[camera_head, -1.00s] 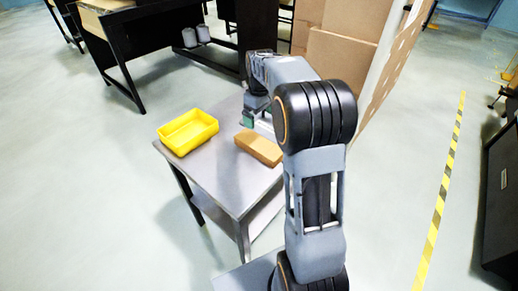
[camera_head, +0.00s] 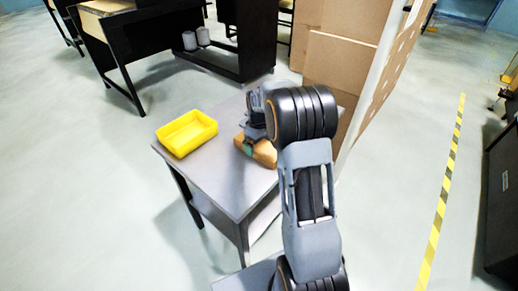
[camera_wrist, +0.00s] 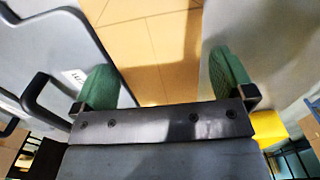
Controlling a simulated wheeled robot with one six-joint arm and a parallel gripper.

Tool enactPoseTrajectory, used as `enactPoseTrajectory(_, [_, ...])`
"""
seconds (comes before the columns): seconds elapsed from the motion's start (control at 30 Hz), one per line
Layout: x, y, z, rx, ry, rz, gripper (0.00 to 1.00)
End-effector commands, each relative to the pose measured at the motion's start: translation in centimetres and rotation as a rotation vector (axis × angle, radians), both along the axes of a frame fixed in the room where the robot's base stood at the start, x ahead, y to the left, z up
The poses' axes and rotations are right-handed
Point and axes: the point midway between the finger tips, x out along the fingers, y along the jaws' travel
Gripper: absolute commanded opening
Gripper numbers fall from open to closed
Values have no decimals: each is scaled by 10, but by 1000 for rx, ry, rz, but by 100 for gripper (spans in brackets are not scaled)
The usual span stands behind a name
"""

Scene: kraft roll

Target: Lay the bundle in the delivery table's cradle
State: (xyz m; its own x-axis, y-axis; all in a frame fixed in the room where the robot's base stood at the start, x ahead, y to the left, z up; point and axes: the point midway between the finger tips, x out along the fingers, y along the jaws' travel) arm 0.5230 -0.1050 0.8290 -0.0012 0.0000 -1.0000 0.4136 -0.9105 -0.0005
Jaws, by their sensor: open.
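The bundle (camera_head: 265,155), a tan-brown block, lies on the grey table (camera_head: 222,190), partly hidden by my gripper and arm. In the wrist view its tan top (camera_wrist: 152,45) with seam lines fills the space between the fingers. In the head view my gripper (camera_head: 248,148) is down over the bundle. I cannot make out a cradle in either view.
A yellow bin (camera_head: 187,132) stands on the table to the left of the bundle. Cardboard boxes (camera_head: 335,60) stand behind the table. A black workbench (camera_head: 140,40) is at the back left.

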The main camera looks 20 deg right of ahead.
Motion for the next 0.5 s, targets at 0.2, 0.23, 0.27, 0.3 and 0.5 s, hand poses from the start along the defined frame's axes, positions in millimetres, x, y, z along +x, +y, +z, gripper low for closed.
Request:
enactPoseTrajectory(0.2, [0, 0, -11, 0, -1, 0, 100])
enactPoseTrajectory(0.23, [0, 0, -11, 0, -1, 0, 100])
enactPoseTrajectory(0.27, [0, 0, -11, 0, -1, 0, 100])
enactPoseTrajectory(0.3, [0, 0, -11, 0, -1, 0, 100])
enactPoseTrajectory(0.5, [0, 0, -11, 0, -1, 0, 89])
